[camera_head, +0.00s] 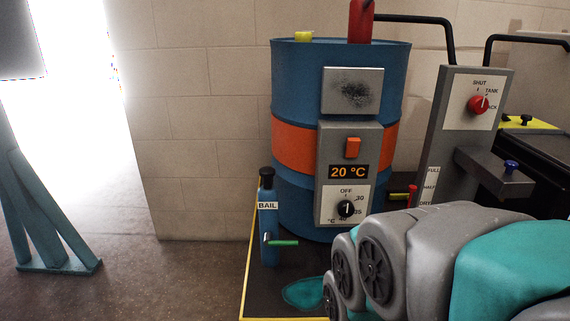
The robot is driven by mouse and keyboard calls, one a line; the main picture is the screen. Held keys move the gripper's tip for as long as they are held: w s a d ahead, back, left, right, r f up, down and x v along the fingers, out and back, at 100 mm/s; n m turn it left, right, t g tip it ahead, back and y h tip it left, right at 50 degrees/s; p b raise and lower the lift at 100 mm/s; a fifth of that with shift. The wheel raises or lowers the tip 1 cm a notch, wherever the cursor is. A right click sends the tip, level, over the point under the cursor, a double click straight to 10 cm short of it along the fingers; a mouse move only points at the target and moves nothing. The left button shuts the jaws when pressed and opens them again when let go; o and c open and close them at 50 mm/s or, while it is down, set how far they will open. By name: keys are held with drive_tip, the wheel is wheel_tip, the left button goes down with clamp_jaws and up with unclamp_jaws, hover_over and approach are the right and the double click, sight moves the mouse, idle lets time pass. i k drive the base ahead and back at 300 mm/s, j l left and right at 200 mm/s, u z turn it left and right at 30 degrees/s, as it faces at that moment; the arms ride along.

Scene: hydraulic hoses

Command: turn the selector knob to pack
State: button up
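The selector knob (479,104) is red and round, on a white label plate at the top of a grey upright panel (437,140) at the right. Its label reads SHUT at the top, TANK to the upper right and a partly covered word ending in "CK" at the right. The knob's white mark points up and to the right, roughly toward TANK. My grey and teal arm fills the lower right, below the panel and apart from the knob in the picture. No gripper fingers show.
A blue drum (292,80) with an orange band stands left of the panel. A control box on it shows 20 °C above a black dial (346,208). A blue BAIL post (269,215) with a green lever stands in front. Black hoses (450,40) arch above the panel.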

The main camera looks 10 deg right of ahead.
sight(479, 104)
drive_tip(key=l+z, duration=0.3)
drive_tip(key=z, duration=0.15)
drive_tip(key=l+z, duration=0.4)
drive_tip(key=i+j, duration=0.05)
drive_tip(key=j, duration=0.05)
